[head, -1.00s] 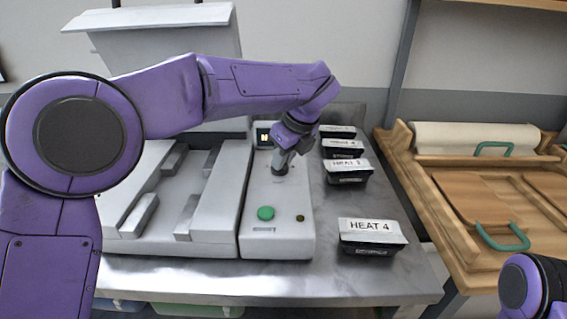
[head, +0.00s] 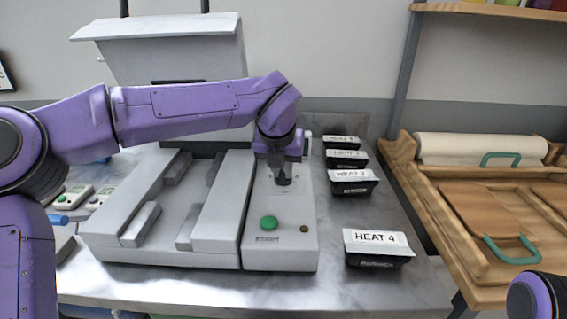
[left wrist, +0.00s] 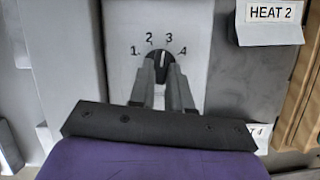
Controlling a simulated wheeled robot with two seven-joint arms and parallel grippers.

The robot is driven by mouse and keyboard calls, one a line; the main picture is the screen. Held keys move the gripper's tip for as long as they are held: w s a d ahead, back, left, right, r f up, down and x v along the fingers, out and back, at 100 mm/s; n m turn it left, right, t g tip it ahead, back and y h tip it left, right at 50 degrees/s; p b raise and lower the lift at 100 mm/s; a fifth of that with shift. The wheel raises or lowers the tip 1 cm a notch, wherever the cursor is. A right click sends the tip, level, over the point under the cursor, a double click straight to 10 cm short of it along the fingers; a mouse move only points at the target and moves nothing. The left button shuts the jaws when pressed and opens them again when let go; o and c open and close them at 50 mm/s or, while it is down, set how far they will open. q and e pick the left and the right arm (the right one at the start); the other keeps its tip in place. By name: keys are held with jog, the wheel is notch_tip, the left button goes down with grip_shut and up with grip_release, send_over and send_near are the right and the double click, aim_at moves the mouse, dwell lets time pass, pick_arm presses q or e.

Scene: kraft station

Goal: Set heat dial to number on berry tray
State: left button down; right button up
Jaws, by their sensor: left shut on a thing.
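The heat dial (left wrist: 160,66) is a round black knob with a white pointer line and the numbers 1 to 4 around it. My left gripper (left wrist: 163,82) is shut on the dial, one finger on each side. In the head view this gripper (head: 282,178) points down at the grey control panel (head: 283,240) and hides the dial. Black trays with white labels stand right of the panel. The nearest tray (head: 377,258) reads HEAT 4. Another reads HEAT 2 (left wrist: 270,12). I cannot tell which holds berries.
A green button (head: 268,222) and a small dark knob (head: 304,229) sit at the panel's front. The grey machine (head: 165,255) with its raised lid (head: 170,55) stands left. A wooden station (head: 445,245) stands right, past a gap.

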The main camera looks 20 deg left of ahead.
pick_arm(q)
jog(key=shift+a+r+m+h+p, duration=0.1)
jog(key=shift+r+m+h+p, duration=0.2)
jog(key=shift+m, duration=0.2)
jog(key=m+h+p, duration=0.1)
jog(key=m+p, duration=0.1)
jog(key=p, duration=0.1)
jog(key=m+h+p, duration=0.1)
jog(key=m+p, duration=0.4)
jog(key=p, duration=0.1)
jog(key=shift+w+a+g+h+p, duration=0.15)
jog(key=shift+a+g+h+p, duration=0.15)
jog(key=shift+a+g+h, duration=0.1)
jog(key=shift+f+m+p, duration=0.15)
jog(key=shift+m+p, duration=0.85)
jog(key=shift+f, duration=0.1)
jog(key=shift+g, duration=0.3)
jog(key=c, duration=1.1)
grip_release()
jog(key=shift+o, duration=0.2)
jog(key=b+v, duration=0.1)
jog(key=v, duration=0.9)
jog(key=shift+a+b, duration=0.25)
jog(key=shift+b, duration=0.1)
